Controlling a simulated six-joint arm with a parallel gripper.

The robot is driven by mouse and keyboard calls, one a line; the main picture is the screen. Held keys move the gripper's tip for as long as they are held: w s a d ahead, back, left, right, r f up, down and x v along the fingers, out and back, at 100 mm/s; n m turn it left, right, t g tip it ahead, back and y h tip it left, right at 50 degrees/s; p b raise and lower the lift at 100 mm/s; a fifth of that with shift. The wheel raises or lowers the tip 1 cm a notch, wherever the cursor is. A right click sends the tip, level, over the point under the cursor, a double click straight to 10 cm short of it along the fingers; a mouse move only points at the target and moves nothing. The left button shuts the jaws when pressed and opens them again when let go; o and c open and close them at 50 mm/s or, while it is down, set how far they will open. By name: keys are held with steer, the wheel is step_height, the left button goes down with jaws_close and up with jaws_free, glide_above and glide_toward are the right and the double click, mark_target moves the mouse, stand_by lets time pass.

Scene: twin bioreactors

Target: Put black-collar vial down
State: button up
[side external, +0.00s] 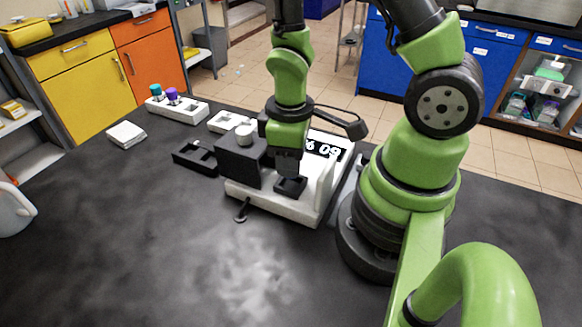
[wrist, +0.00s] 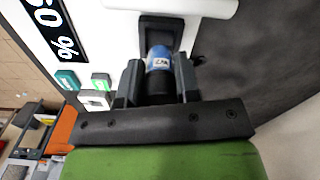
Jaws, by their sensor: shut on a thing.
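My gripper (wrist: 157,88) is shut on the black-collar vial (wrist: 157,84), which shows a black band and a blue part with a white mark between the two fingers in the wrist view. The blue end lies over a dark square seat (wrist: 160,24) on the white device; I cannot tell whether the vial touches the seat. In the side view my gripper (side external: 289,172) points down just above the dark seat (side external: 290,186), and the vial is hidden. The white device (side external: 270,204) has a black display (side external: 325,149) with white digits.
A dark grey block (side external: 238,160) stands left of my gripper on the device. A black tray (side external: 195,158) and a white rack (side external: 190,112) with teal-capped and purple-capped vials sit further left. A white block (side external: 126,134) lies beyond. The front of the black table is clear.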

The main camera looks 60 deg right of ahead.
steer(key=shift+f, duration=1.3)
steer(key=shift+f, duration=0.2)
steer(key=o, duration=0.9)
